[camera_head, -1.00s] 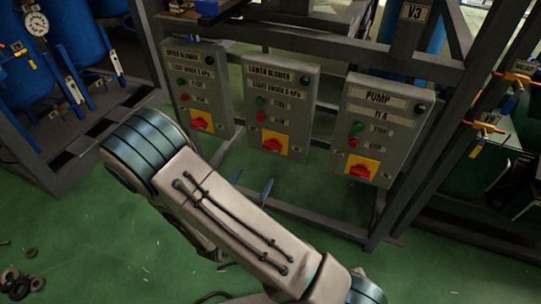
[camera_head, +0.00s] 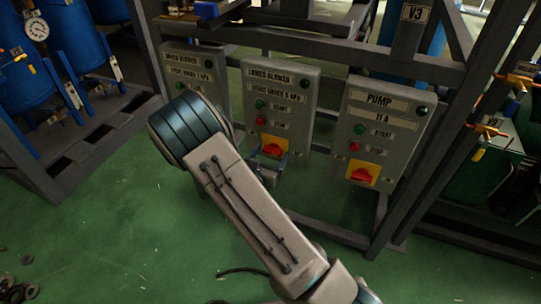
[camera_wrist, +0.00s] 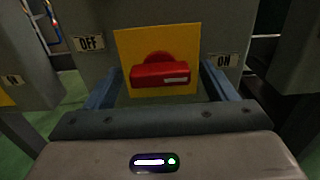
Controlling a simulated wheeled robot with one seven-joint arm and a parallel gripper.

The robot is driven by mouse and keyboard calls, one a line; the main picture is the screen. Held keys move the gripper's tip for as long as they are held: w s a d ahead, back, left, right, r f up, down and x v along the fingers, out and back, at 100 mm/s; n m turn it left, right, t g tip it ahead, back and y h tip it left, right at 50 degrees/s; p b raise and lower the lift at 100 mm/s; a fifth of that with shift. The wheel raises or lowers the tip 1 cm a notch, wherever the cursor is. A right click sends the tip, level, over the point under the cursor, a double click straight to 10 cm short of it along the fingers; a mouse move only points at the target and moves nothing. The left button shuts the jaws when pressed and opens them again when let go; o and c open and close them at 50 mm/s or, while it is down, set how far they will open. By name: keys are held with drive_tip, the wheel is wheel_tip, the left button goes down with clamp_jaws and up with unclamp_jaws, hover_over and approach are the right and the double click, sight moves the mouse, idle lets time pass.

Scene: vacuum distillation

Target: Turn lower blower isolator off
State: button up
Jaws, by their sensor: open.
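The lower blower box (camera_head: 280,90) is the middle grey box in the head view, with a label, a green START button and a red STOP button. Its isolator (camera_head: 272,146) is a red knob on a yellow plate, partly hidden by my gripper. In the wrist view the red isolator knob (camera_wrist: 160,74) lies about horizontal, with the OFF label (camera_wrist: 89,43) to its left and the ON label (camera_wrist: 223,61) to its right. My gripper (camera_head: 268,160) is open, its two blue fingers (camera_wrist: 160,92) on either side of the knob. I cannot tell whether they touch it.
The upper blower box (camera_head: 190,70) is to the left, partly hidden by my arm. The pump box (camera_head: 380,128) with its own red knob is to the right. Dark frame posts (camera_head: 440,120) stand around the boxes.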

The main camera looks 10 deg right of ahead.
drive_tip(key=c, duration=1)
drive_tip(key=shift+r+n+p, duration=0.1)
drive_tip(key=shift+n+p, duration=0.2)
drive_tip(key=shift+p, duration=0.15)
drive_tip(key=n+p, duration=0.3)
drive_tip(key=p, duration=0.1)
drive_tip(key=shift+r+n, duration=0.15)
drive_tip(key=shift+n, duration=0.15)
drive_tip(key=n+p, duration=0.4)
drive_tip(key=shift+s+n+p, duration=0.1)
drive_tip(key=shift+n+p, duration=0.2)
drive_tip(key=n+p, duration=0.4)
drive_tip(key=n, duration=0.1)
drive_tip(key=shift+f+n+p, duration=0.15)
drive_tip(key=shift+n+p, duration=0.35)
drive_tip(key=shift+n, duration=0.5)
drive_tip(key=shift+f+n+p, duration=0.15)
drive_tip(key=shift+n+p, duration=0.3)
drive_tip(key=shift+n, duration=0.55)
